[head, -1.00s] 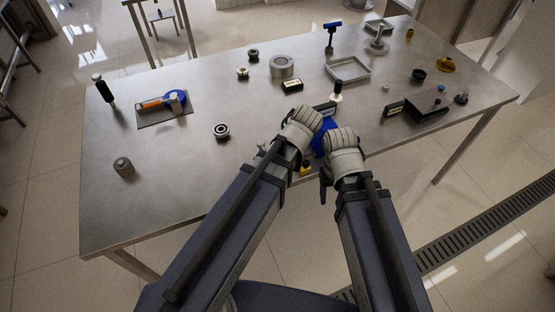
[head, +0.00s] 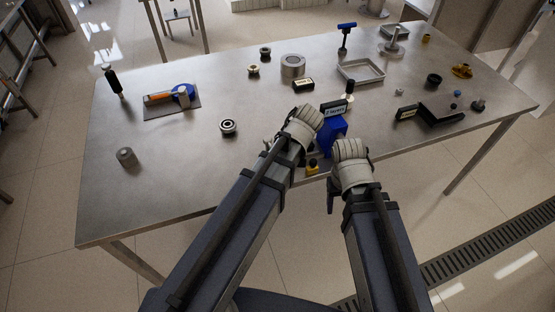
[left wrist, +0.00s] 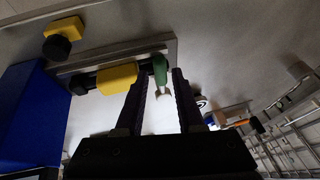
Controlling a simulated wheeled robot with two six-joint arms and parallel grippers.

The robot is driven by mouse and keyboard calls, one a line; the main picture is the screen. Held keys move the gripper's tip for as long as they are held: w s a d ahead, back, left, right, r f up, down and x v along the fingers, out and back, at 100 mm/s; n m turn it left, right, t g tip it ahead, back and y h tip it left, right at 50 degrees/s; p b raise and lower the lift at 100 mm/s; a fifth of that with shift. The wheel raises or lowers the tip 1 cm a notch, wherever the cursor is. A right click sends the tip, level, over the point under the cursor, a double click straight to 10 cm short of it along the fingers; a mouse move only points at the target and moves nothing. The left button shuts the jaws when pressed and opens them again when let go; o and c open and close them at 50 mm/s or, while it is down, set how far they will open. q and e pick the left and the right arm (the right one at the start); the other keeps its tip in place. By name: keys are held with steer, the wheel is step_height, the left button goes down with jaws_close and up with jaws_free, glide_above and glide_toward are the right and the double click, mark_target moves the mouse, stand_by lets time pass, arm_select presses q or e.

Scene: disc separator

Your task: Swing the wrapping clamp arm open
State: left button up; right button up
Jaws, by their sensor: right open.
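A blue block (head: 331,140) with a labelled plate (head: 334,106) stands at the table's front edge; its blue side (left wrist: 28,115) fills the left of the left wrist view. Beside it, a metal bar (left wrist: 105,63) carries a yellow block (left wrist: 117,78) and a green piece (left wrist: 160,69). I cannot tell which part is the clamp arm. My left gripper (left wrist: 159,80) is open, its fingertips on either side of the green piece, with no clear contact. My right gripper (head: 331,200) is open and empty, in front of the blue block and apart from it. A yellow part (head: 312,166) shows between my arms.
A bearing (head: 228,126) and a grey cylinder (head: 126,157) lie to the left. A small labelled block (head: 303,84) and a tray (head: 361,73) are behind; a dark box (head: 441,113) is at right. The left front of the table is clear.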

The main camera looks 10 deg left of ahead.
arm_select(q)
steer(key=b+x, duration=0.1)
steer(key=x, duration=0.1)
steer(key=shift+w+a+f+b, duration=0.1)
steer(key=shift+f+b, duration=0.2)
steer(key=shift+f, duration=0.05)
arm_select(e)
step_height(320, 180, down, 2)
steer(key=shift+f, duration=0.25)
arm_select(q)
jaws_close()
stand_by(0.8)
